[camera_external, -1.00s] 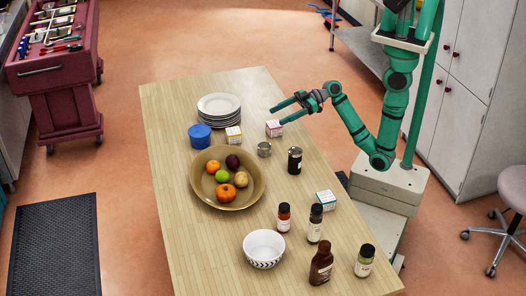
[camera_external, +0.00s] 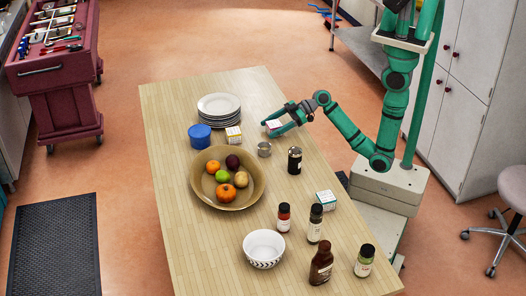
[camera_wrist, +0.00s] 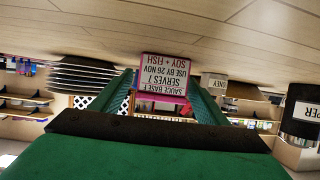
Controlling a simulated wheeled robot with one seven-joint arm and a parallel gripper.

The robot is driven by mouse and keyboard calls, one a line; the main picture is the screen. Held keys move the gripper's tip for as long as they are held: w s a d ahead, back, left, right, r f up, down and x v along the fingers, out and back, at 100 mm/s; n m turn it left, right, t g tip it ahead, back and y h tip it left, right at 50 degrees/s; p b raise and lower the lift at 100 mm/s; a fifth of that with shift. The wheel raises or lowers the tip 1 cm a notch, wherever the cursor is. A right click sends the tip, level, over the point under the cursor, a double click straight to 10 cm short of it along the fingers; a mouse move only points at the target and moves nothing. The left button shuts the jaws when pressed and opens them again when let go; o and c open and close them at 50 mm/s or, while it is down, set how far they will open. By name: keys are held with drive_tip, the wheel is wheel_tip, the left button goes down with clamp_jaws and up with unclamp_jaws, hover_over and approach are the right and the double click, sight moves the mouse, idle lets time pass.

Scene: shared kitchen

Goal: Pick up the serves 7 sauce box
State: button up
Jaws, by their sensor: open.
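The serves 7 sauce box (camera_external: 273,125) is a small white and pink box standing on the wooden table near its far right edge. In the wrist view the box (camera_wrist: 163,74) appears upside down, its label reading "SAUCE BASE", "SERVES 7", "USE BY 26 NOV" and "SOY + FISH". My gripper (camera_external: 271,124) is open and low over the table, with its green fingers on either side of the box. In the wrist view the box sits between the two fingers; whether they touch it I cannot tell.
Near the box stand a plate stack (camera_external: 218,106), a blue tub (camera_external: 200,136), a yellow-and-white box (camera_external: 233,134), a metal tin (camera_external: 264,149) and a black pepper jar (camera_external: 295,160). A fruit bowl (camera_external: 201,194) is nearer. A teal-and-white box (camera_external: 326,200) and several bottles stand farther right.

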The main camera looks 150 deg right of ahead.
sight(268, 129)
drive_tip(key=shift+x, duration=1.6)
drive_tip(key=c, duration=1.3)
drive_tip(key=shift+o, duration=0.4)
drive_tip(key=shift+r, duration=0.15)
